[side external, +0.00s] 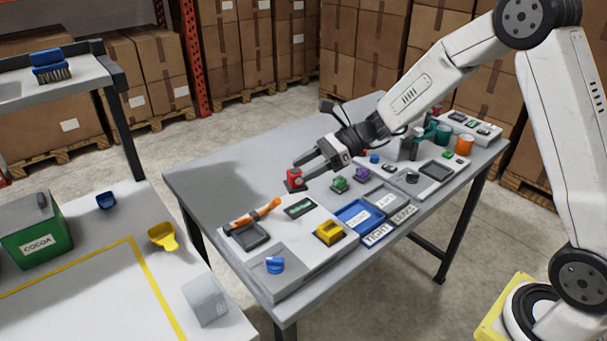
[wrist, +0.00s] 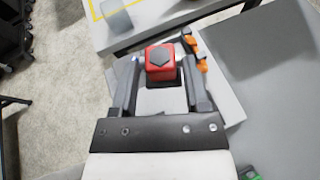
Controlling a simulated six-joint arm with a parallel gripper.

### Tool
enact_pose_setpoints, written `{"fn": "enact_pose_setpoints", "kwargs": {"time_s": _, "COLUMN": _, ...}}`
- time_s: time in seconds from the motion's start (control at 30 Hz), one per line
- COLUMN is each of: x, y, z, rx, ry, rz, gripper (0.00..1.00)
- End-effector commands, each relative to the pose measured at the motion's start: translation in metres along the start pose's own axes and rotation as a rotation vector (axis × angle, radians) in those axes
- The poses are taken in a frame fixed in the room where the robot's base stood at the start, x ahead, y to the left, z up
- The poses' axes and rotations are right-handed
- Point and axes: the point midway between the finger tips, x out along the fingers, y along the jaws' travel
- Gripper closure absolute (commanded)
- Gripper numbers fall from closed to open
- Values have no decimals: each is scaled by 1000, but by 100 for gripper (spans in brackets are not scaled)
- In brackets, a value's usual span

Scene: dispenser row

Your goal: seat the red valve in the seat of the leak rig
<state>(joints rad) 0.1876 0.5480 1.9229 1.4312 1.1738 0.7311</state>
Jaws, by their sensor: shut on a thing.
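The red valve (side external: 295,178) is between the fingertips of my gripper (side external: 303,166), which is shut on it. In the wrist view the red valve (wrist: 161,62) shows as a red block with a dark top, between the two fingers of my gripper (wrist: 163,75). In the side view it is at the far edge of the white board, close to the surface; I cannot tell whether it touches. No label names the leak rig. A pale unit (side external: 416,189) with a dark round part and a dark panel stands on the table's right half; I cannot tell whether it is the rig.
A green valve (side external: 340,183) and a purple valve (side external: 362,173) stand right of my gripper. The white board (side external: 291,277) carries an orange-handled tool (side external: 252,216), a yellow block (side external: 329,232) and a blue knob (side external: 275,265). A blue tray (side external: 358,216) adjoins it. The table's far left is clear.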

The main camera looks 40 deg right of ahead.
Motion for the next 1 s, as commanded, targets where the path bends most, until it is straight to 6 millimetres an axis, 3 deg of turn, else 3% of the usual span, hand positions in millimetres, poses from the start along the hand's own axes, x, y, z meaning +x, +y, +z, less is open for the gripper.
{"fn": "enact_pose_setpoints", "kwargs": {"time_s": 0.5, "x": 20, "y": 44, "z": -27, "rx": -288, "ry": 0, "rz": 694, "gripper": 100}}
{"fn": "enact_pose_setpoints", "kwargs": {"time_s": 1.0, "x": 16, "y": 64, "z": -48, "rx": -578, "ry": 2, "rz": 1398, "gripper": 100}}
